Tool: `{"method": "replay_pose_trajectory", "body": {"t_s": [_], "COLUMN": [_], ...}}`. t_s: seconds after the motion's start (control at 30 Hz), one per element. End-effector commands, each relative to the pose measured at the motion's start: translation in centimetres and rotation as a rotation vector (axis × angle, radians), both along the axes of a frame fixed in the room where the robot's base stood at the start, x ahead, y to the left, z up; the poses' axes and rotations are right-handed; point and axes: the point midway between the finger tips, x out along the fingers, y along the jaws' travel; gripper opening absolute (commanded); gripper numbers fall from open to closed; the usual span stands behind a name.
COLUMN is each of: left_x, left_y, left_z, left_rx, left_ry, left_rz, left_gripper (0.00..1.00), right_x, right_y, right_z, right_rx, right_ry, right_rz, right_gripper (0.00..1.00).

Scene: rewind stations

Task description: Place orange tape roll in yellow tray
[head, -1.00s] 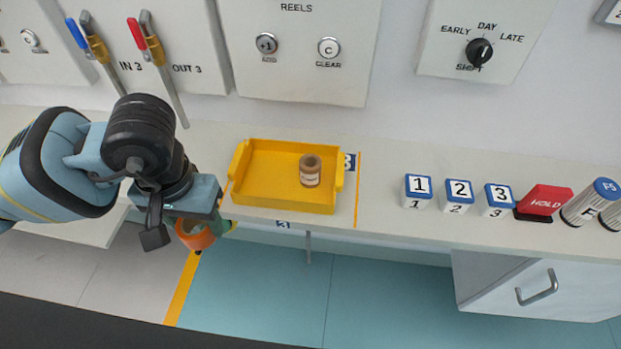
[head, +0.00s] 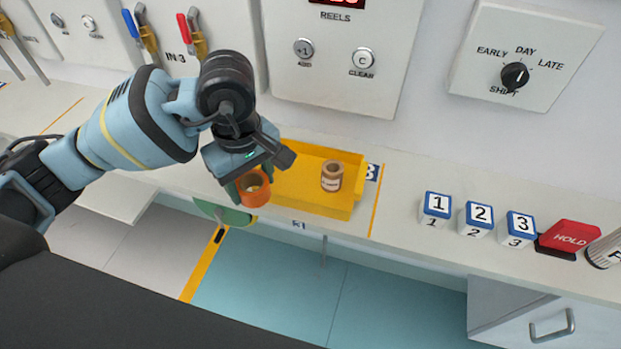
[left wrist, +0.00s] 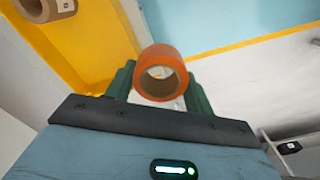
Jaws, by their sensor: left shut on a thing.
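The roll also shows in the left wrist view (left wrist: 162,60), between the two fingers. The yellow tray (head: 315,201) stands on the bench, its left part hidden behind my gripper. A brown roll (head: 332,176) with a pale label stands upright inside the tray, and its edge shows in the left wrist view (left wrist: 45,8). My right gripper is not in view.
Blocks numbered 1 (head: 436,206), 2 (head: 477,219) and 3 (head: 516,228) and a red HOLD block (head: 570,236) stand to the right on the bench. Bare bench lies between tray and blocks. A wall panel with buttons (head: 340,60) rises behind the tray.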

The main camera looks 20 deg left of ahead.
Motion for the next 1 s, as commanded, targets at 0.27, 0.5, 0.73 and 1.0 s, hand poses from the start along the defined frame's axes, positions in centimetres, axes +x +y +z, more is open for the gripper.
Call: {"method": "replay_pose_trajectory", "body": {"t_s": [0.27, 0.5, 0.73, 1.0], "left_x": [3.5, 6.1, 8.1, 9.8], "left_y": [-1.0, -1.8, -2.6, -3.5], "left_z": [1.2, 2.1, 2.8, 3.4], "left_rx": [-0.002, -0.003, -0.002, -0.001], "left_ry": [0.001, -0.001, 0.000, 0.000], "left_rz": [0.628, 1.168, 1.681, 2.175], "left_gripper": [0.30, 0.30, 0.30, 0.30], "right_x": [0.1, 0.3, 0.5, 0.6], "right_y": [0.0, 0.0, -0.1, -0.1], "right_z": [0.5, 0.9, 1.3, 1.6], "right_rx": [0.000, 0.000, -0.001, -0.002], "right_ry": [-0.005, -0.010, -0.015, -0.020], "right_rz": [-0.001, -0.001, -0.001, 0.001], "right_gripper": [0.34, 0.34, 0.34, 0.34]}}
